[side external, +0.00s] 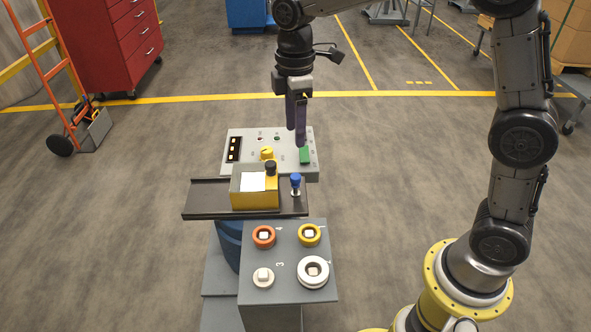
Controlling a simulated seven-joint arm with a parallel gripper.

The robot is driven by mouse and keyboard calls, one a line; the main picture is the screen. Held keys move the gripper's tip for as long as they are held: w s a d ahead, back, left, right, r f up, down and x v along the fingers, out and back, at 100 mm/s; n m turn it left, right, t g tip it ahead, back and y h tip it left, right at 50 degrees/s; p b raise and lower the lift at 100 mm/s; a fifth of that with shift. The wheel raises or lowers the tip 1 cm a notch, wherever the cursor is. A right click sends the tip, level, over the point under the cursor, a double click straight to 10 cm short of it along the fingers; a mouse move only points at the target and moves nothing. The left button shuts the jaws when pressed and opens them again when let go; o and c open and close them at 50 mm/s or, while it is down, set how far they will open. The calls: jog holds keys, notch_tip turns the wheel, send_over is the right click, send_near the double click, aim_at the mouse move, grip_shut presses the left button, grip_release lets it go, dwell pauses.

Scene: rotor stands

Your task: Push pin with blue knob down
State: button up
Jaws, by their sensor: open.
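The pin with the blue knob (295,181) stands upright near the right end of a dark rail plate (203,197). A short pale shaft shows below its knob. The gripper is apart from the blue knob.
A yellow box (254,199) with a white label and a black knob (270,168) stands just left of the pin. A yellow knob (266,153) is behind it. A grey stand (285,275) with orange, yellow and white rings is in front. Open floor lies to both sides.

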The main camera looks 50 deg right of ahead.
aim_at(295, 177)
notch_tip(295, 177, down, 12)
jog(key=shift+f, duration=0.1)
dwell(0.5)
grip_shut()
dwell(1.2)
